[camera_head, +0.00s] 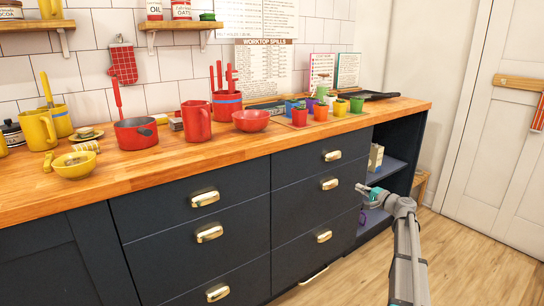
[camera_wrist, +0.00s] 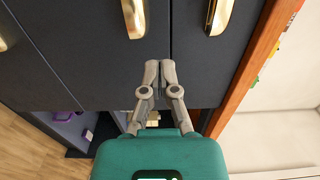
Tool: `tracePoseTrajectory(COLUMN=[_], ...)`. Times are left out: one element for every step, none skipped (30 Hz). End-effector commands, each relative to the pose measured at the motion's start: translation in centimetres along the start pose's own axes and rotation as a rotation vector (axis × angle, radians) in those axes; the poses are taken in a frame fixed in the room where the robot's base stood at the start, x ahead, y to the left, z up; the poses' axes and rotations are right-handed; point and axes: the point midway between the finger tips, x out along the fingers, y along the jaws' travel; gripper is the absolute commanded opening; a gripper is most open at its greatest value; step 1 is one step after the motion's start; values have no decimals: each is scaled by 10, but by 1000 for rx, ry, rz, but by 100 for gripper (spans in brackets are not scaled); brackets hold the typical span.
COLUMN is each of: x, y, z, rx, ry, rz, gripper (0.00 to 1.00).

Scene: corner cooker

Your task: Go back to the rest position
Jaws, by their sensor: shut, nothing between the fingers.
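My gripper (camera_head: 362,188) is at the right in the head view, in front of the dark drawer unit (camera_head: 301,207) near its open shelf end. It is shut and empty. In the wrist view my gripper (camera_wrist: 159,66) shows its two grey fingertips together in front of the dark drawer fronts. Brass handles (camera_wrist: 134,18) show just beyond the fingertips. I cannot tell from the pictures whether the fingertips touch the drawer front.
The wooden worktop (camera_head: 245,160) carries a red mug (camera_head: 196,121), a red bowl (camera_head: 251,121), a red pan (camera_head: 137,134) and several small coloured cups. The open shelf (camera_head: 385,168) holds a box. Wooden floor (camera_head: 480,262) is clear at the right, before the white door (camera_head: 505,130).

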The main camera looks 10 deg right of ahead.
Motion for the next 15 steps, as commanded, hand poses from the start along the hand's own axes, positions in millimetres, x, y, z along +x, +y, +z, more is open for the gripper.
tracePoseTrajectory(x=[1, 2, 3, 4, 6, 9, 11, 13, 16, 19, 21, 24, 25, 26, 27], y=[1, 1, 3, 4, 6, 9, 12, 15, 20, 24, 28, 34, 40, 45, 53], z=[3, 6, 11, 16, 22, 32, 40, 50, 64, 76, 88, 107, 121, 136, 156], rx=[-3, -5, -11, -16, -23, -33, -43, -54, -71, -85, -100, -123, -141, -160, -187], ry=[-5, -9, -17, -25, -34, -49, -62, -78, -102, -121, -141, -173, -196, -223, -257], rz=[5, 9, 18, 27, 38, 56, 71, 90, 118, 141, 166, 203, 233, 265, 308], gripper=[0, 0, 0, 0, 0, 0, 0, 0, 0, 0, 0, 0, 0, 0, 0])
